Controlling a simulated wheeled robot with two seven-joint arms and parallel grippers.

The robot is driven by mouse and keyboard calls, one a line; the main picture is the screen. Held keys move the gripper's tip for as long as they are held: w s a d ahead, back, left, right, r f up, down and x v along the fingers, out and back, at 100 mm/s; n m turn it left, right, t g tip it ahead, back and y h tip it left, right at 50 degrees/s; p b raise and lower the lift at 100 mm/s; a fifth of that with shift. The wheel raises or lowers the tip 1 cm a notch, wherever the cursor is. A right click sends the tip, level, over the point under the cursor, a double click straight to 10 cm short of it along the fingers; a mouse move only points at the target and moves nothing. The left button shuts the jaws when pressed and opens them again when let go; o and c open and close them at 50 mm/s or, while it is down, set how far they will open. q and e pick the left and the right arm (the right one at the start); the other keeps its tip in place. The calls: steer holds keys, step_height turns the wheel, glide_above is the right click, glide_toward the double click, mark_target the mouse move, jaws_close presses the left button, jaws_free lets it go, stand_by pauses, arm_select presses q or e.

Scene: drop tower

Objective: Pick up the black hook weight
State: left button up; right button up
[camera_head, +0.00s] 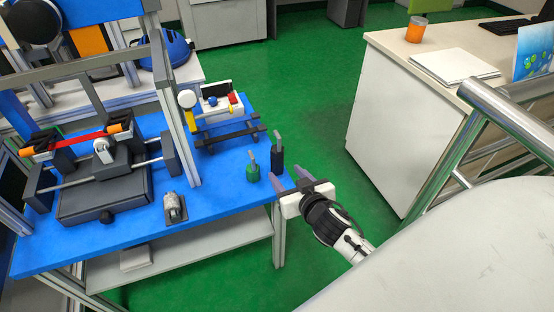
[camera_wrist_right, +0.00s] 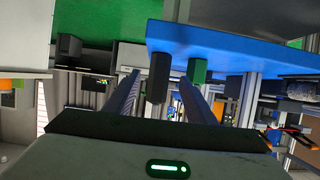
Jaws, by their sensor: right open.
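The black hook weight (camera_head: 277,158) stands upright on the blue table near its right edge, with a pale hook on top. In the right wrist view the black weight (camera_wrist_right: 158,78) appears between my two fingers, seen upside down. The green hook weight (camera_head: 252,174) stands close to its left, and it also shows in the wrist view (camera_wrist_right: 198,71) beyond the right-hand finger. My right gripper (camera_head: 286,177) is open and empty, just in front of the black weight by the table's right edge. I cannot tell whether a finger touches anything. My left gripper is not in view.
The blue table (camera_head: 222,177) also carries a small grey metal part (camera_head: 175,207), a dark rail fixture (camera_head: 105,185) and a black stand (camera_head: 230,135). A metal frame post (camera_head: 177,110) rises from the table. Green floor lies open right of the table, before a white cabinet (camera_head: 400,125).

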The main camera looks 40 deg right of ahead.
mark_target(280, 164)
steer(key=x, duration=0.5)
steer(key=shift+w+d+r+b, duration=0.15)
steer(key=shift+w+b, duration=0.15)
steer(key=shift+w, duration=0.2)
jaws_close()
steer(key=shift+w+r, duration=0.1)
steer(key=shift+r, duration=0.15)
